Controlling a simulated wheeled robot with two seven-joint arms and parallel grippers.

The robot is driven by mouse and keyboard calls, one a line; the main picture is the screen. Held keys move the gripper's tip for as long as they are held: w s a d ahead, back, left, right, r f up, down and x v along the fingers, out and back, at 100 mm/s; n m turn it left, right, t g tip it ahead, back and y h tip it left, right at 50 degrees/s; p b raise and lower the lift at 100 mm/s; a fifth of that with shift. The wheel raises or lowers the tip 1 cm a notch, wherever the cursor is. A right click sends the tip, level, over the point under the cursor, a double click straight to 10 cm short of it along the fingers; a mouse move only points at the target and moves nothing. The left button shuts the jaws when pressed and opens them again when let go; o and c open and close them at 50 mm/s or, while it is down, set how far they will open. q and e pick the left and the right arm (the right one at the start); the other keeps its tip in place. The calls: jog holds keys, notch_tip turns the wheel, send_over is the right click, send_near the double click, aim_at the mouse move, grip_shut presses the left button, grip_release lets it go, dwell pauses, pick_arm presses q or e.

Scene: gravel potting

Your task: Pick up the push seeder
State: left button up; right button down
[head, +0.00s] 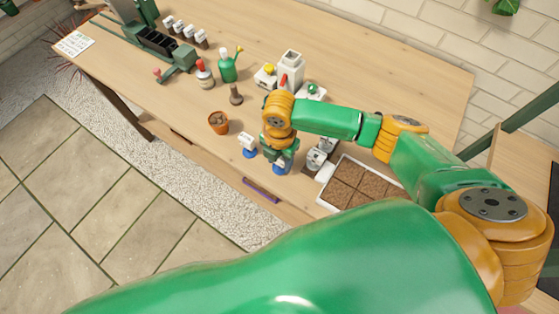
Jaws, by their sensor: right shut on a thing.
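My right gripper (279,155) is low over the front half of the wooden table, pointing down, left of a tray of soil. It is shut on the push seeder, which the gripper and wrist mostly hide. A blue part (279,169) shows just below the fingers, and I take it to be part of the seeder. I cannot tell whether it touches the table. A small white thing with a blue base (248,144) stands just left of the gripper. My left gripper is not in view.
A tray of soil cells (326,199) lies right of the gripper. A terracotta pot (218,123) and a dark tool (236,96) stand to the left. A green spray bottle (227,68) and white containers (290,69) stand behind. A purple strip (261,190) lies at the front edge.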

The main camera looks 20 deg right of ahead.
jog(key=shift+w+r, duration=0.1)
jog(key=shift+r, duration=0.75)
jog(key=s+d+r+p, duration=0.3)
jog(key=s+r+p, duration=0.5)
jog(key=s, duration=0.6)
notch_tip(320, 180, up, 2)
jog(key=shift+r, duration=0.1)
